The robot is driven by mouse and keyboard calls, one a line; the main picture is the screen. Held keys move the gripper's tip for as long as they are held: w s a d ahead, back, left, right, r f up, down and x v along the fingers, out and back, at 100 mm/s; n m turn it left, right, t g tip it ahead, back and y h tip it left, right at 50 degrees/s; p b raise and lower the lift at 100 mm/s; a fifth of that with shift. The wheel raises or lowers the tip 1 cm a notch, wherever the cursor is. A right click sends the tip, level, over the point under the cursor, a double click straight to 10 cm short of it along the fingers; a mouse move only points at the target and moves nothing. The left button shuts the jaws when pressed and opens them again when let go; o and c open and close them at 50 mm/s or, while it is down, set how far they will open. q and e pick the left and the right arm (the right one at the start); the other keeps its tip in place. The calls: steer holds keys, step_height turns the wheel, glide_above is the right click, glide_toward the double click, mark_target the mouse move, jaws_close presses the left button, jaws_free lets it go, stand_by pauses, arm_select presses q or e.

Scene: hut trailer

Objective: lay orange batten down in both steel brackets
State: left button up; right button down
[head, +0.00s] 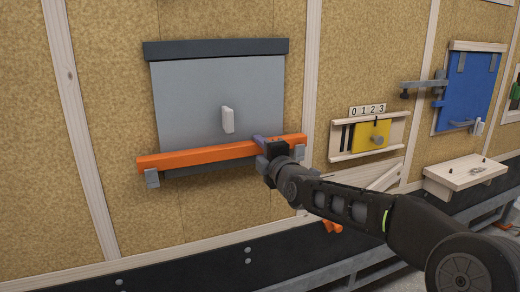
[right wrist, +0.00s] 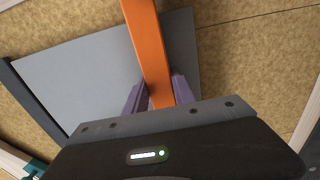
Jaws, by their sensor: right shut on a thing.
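The orange batten (head: 200,155) runs almost level across the lower part of a grey panel, its right end a little higher in the picture. My right gripper (head: 260,149) is shut on it, right of its middle. In the right wrist view the batten (right wrist: 147,40) passes between the two purple-grey fingers (right wrist: 158,92). The left steel bracket (head: 152,179) shows just below the batten's left end. The right steel bracket (head: 300,153) shows below its right end. I cannot tell whether the batten rests in the brackets or is just above them. My left gripper is not in view.
The grey panel (head: 190,100) has a white handle (head: 228,120) above the batten and a dark top rail (head: 215,48). To the right are a yellow slider board (head: 371,135), a blue panel (head: 465,90) and a small wooden shelf (head: 466,172). The wall left of the batten is clear.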

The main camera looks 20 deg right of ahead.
steer(key=shift+f+b, duration=0.8)
steer(key=shift+b, duration=0.05)
steer(key=c, duration=1)
jaws_free()
steer(key=shift+o, duration=0.5)
steer(key=shift+f, duration=0.1)
steer(key=o, duration=0.7)
steer(key=shift+o, duration=0.2)
steer(key=shift+s+b, duration=0.25)
steer(key=shift+b, duration=0.05)
steer(key=shift+s+d+f+b, duration=0.1)
steer(key=shift+s+f+b, duration=0.05)
steer(key=shift+s+b, duration=0.95)
